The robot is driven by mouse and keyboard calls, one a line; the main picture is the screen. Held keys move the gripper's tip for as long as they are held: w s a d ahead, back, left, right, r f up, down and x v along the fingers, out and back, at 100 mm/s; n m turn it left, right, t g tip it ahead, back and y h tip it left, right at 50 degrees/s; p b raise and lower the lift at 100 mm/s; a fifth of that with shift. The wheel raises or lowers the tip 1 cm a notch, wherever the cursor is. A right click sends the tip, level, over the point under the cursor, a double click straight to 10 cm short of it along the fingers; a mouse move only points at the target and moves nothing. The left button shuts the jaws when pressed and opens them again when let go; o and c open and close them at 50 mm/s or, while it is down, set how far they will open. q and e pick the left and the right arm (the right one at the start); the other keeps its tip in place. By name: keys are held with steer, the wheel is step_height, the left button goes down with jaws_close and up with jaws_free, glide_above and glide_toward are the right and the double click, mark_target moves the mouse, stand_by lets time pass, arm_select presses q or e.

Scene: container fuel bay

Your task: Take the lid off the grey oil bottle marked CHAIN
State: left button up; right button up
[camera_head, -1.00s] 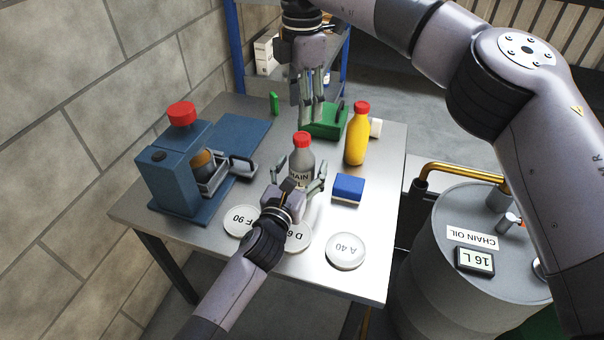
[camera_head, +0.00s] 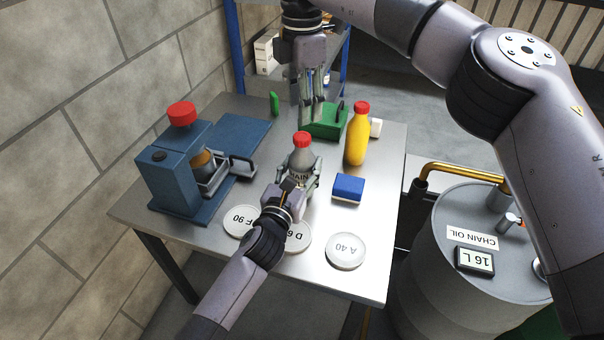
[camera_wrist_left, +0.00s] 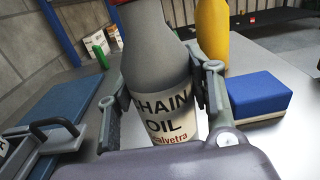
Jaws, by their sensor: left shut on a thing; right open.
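The grey oil bottle (camera_head: 301,158) marked CHAIN stands upright on the metal table, with its red lid (camera_head: 302,139) on top. In the left wrist view the bottle (camera_wrist_left: 152,62) fills the middle, its label reading CHAIN OIL; most of the lid is cut off by the top edge. My left gripper (camera_head: 301,180) is shut on the bottle's body, one finger on each side. My right gripper (camera_head: 309,115) is open and empty, fingers pointing down, above and behind the bottle as seen in the head view.
A yellow bottle (camera_head: 356,138) with a red lid and a blue block (camera_head: 348,187) stand to the right. Round discs, including A 40 (camera_head: 346,250), lie in front. A blue machine (camera_head: 172,178) stands left, a green container (camera_head: 326,124) behind. A chain oil drum (camera_head: 470,260) is beside the table.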

mark_target(302, 136)
arm_select(q)
jaws_close()
arm_select(e)
steer(key=m, duration=0.4)
steer(key=shift+f, duration=0.1)
steer(key=shift+m, duration=0.3)
steer(key=shift+f, duration=3.9)
steer(key=shift+c, duration=0.3)
jaws_close()
